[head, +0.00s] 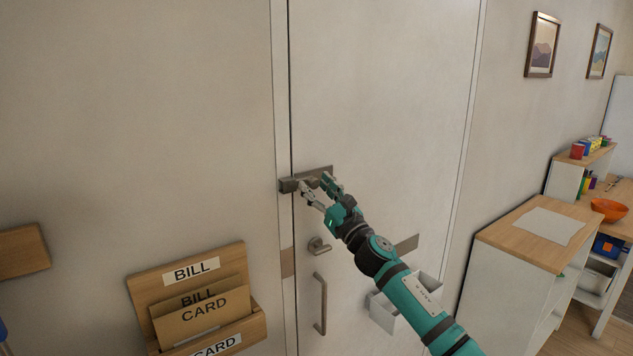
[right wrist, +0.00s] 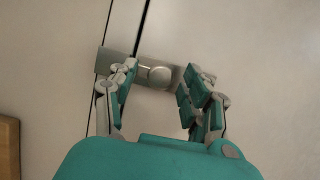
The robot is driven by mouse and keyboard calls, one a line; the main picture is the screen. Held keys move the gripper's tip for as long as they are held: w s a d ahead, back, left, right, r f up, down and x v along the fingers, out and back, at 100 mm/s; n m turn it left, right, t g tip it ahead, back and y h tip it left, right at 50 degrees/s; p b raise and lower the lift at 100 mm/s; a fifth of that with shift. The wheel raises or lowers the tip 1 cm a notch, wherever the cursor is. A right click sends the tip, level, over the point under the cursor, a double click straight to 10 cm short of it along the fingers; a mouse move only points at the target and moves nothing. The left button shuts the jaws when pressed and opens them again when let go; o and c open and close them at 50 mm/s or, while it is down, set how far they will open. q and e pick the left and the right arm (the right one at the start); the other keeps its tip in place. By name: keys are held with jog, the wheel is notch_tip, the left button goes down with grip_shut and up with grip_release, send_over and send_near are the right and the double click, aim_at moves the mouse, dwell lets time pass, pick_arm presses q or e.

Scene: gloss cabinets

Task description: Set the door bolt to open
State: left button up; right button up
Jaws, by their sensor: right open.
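The door bolt (head: 289,185) is a grey metal bar mounted across the gap between the white door (head: 385,100) and its frame. In the right wrist view the bolt (right wrist: 118,64) spans the dark gap, with a round knob (right wrist: 160,75) on it. My right gripper (head: 318,187) is at the bolt in the head view. In the right wrist view its fingers (right wrist: 158,84) are apart, one on each side of the knob, with the knob between them. I cannot tell whether a finger touches it. My left gripper is not in view.
Below the bolt are a round lock fitting (head: 318,245) and a vertical pull handle (head: 320,303). A wooden letter holder (head: 238,262) hangs on the wall at left. A white bin (head: 383,313) is on the door. A wood-topped cabinet (head: 505,236) stands at right.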

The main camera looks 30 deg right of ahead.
jog(key=shift+c, duration=0.3)
jog(key=shift+w, duration=0.1)
grip_shut()
